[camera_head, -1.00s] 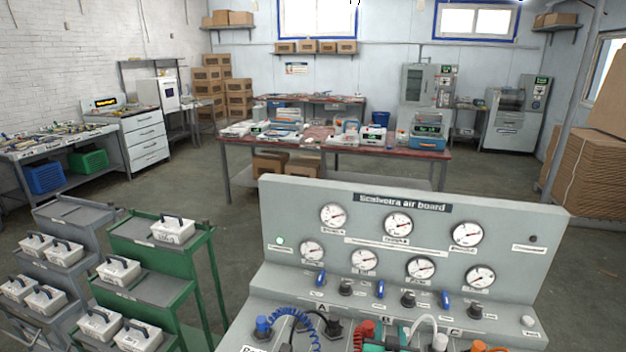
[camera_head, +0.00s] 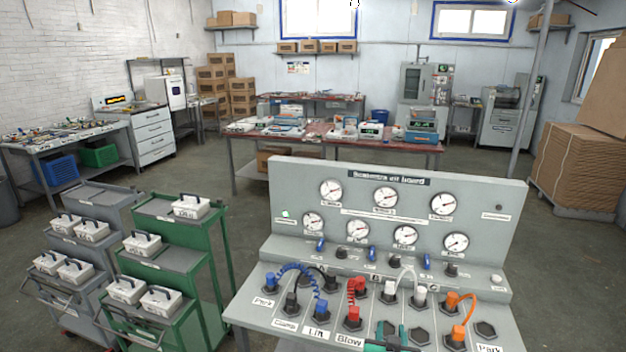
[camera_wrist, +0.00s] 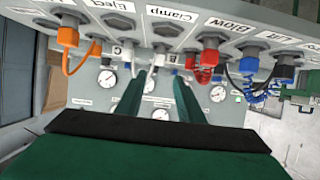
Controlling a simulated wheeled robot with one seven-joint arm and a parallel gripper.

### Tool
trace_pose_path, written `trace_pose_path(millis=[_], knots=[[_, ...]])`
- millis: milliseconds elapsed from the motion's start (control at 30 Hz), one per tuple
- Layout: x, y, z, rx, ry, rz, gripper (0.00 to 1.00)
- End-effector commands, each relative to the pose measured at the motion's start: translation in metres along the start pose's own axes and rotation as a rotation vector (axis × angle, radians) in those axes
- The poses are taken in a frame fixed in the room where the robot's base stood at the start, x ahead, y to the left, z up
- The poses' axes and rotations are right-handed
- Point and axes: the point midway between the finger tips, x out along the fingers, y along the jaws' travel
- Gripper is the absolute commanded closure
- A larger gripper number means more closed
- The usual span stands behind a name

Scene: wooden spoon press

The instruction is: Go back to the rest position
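My gripper (camera_head: 391,334) shows at the bottom of the head view, in front of the sloped lower panel of the grey air board (camera_head: 350,185). In the wrist view its two green fingers (camera_wrist: 157,90) stand apart with nothing between them. On the panel, short hoses with coloured plugs join sockets: blue (camera_head: 320,310), black (camera_head: 291,303), red (camera_head: 352,318), white (camera_head: 420,294) and orange (camera_head: 458,333). The orange plug also shows in the wrist view (camera_wrist: 68,36). One socket (camera_head: 419,336) beside my gripper appears empty.
A green stepped cart (camera_head: 180,260) and a grey one (camera_head: 93,190) with white boxes stand left of the board. A cluttered red-topped table (camera_head: 315,131) is behind it. Stacked cardboard (camera_head: 580,165) is at the right. Grey floor is open between.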

Motion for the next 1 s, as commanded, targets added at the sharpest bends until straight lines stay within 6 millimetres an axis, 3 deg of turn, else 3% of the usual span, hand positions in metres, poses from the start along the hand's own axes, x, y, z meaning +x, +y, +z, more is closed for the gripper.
trace_pose_path(millis=[567,767,1000], knots=[[-0.04,-0.019,0.087,-0.035,0.016,-0.014,0.66],[-0.08,-0.033,0.142,-0.059,0.03,-0.034,0.66],[-0.145,-0.049,0.199,-0.083,0.056,-0.07,0.66]])
